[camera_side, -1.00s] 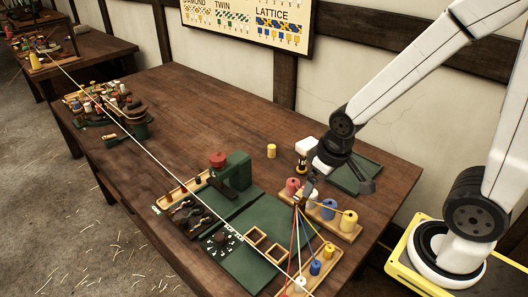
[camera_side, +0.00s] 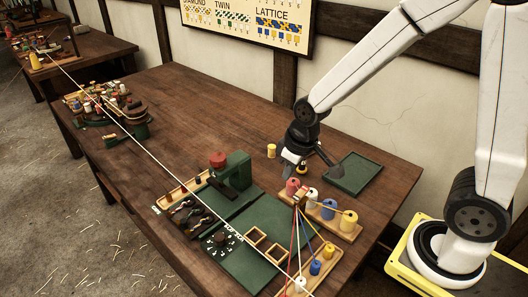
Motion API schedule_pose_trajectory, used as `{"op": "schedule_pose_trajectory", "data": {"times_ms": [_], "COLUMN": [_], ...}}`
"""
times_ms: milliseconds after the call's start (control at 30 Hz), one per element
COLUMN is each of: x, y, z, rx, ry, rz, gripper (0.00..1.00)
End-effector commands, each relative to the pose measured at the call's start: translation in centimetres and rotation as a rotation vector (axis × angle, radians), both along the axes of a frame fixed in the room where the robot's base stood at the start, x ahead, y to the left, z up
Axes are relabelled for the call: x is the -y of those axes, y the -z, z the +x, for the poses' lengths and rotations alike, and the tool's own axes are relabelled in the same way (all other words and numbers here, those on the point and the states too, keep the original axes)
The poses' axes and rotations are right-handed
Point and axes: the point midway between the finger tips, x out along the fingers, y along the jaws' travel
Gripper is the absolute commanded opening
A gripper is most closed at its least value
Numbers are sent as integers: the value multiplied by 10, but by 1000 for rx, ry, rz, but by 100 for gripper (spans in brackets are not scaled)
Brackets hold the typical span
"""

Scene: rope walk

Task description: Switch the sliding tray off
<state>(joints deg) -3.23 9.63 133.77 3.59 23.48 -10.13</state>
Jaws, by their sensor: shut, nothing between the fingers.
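A flat dark green tray (camera_side: 354,173) with a raised rim lies on the table at the right, and it looks empty. I cannot tell for sure if this is the sliding tray, and no switch is clearly readable. My gripper (camera_side: 302,168) points down just left of the tray, behind the row of spools. It is shut and holds nothing. A small white and yellow item (camera_side: 289,157) is mostly hidden behind my gripper. A green block-shaped device with a red knob (camera_side: 217,159) stands at the middle of the table.
Colored spools (camera_side: 328,209) stand on wooden racks, with threads rising to one point. A taut white rope (camera_side: 160,161) crosses the table diagonally. A yellow spool (camera_side: 271,151) stands left of my gripper. The table's back middle (camera_side: 190,105) is clear.

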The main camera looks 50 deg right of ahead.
Motion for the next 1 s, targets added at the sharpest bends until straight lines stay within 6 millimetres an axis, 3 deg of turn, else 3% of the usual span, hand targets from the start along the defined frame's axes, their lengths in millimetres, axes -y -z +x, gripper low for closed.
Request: {"op": "schedule_pose_trajectory", "data": {"times_ms": [500, 1000], "x": [-65, -145], "y": [14, 46], "z": [106, 181], "rx": [9, 42], "ry": [-331, -664], "rz": [11, 39], "gripper": [0, 0]}}
